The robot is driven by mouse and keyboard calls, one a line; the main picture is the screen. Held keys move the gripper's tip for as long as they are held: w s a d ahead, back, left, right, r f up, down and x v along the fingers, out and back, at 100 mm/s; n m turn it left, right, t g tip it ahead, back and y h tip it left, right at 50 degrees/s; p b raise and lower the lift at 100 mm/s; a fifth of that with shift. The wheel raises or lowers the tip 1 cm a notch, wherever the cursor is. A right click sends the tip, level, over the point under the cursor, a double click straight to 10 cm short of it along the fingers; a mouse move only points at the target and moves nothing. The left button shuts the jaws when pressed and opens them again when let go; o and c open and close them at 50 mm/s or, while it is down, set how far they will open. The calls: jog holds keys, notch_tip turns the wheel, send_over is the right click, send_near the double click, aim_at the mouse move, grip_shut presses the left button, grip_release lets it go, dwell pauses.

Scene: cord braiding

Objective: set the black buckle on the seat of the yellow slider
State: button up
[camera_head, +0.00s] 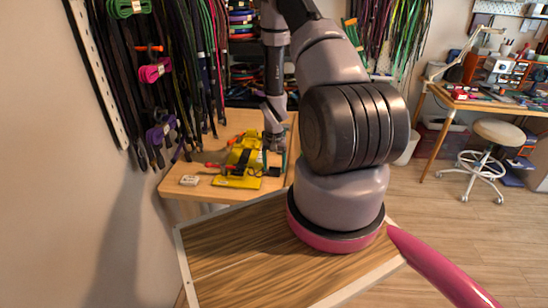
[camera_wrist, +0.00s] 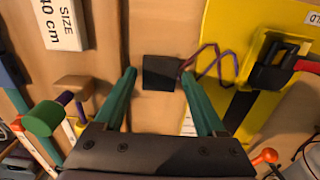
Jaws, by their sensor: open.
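The black buckle (camera_wrist: 161,72) is a small dark square lying on the wooden table, with a purple and red cord running from its right side toward the yellow board. In the head view the buckle (camera_head: 274,172) is right of the board. My gripper (camera_wrist: 158,75) has two green fingers, open and empty, one on each side of the buckle in the picture; contact cannot be told. My gripper (camera_head: 275,146) points down over the table in the head view. The yellow slider (camera_wrist: 266,48) appears as a raised yellow part on the board, partly behind a black, red-tipped clamp.
The yellow board (camera_head: 238,181) lies along the table (camera_head: 178,188), with red-handled clamps on it. A white size label (camera_wrist: 60,22) and a green knob (camera_wrist: 43,118) are left of my fingers. Cords hang on the wall (camera_head: 170,70) at left.

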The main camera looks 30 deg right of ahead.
aim_at(274, 171)
jog(key=shift+f, duration=0.55)
jog(key=c, duration=1.1)
jog(key=shift+r, duration=2.95)
jog(key=shift+w+a, duration=1.25)
jog(key=shift+a, duration=0.65)
jog(key=shift+w+a, duration=1.3)
jog(key=shift+a, duration=0.55)
jog(key=shift+w+a, duration=1.25)
jog(key=shift+a, duration=0.65)
jog(key=shift+w+d, duration=1.6)
jog(key=shift+w, duration=0.8)
jog(key=shift+w+d, duration=1.65)
jog(key=shift+w, duration=0.75)
jog(key=shift+w+d, duration=1.6)
jog(key=shift+w, duration=0.8)
